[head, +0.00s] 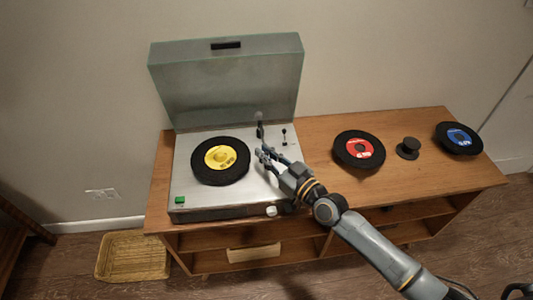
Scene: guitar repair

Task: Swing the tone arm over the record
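The record player (205,205) stands on the wooden cabinet with its grey lid (225,85) raised. A black record with a yellow label (220,159) lies on its platter. The tone arm (260,129) is at the right of the record, partly hidden by my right gripper. My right gripper (262,156) is over the right side of the deck, by the tone arm and right of the record. Its fingers look spread apart. I cannot tell whether it touches the tone arm. My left gripper is not in view.
On the cabinet top (310,128) to the right lie a record with a red label (359,149), a small black knob-like piece (408,148) and a record with a blue label (459,138). A woven basket (133,257) sits on the floor at left. A wall is behind.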

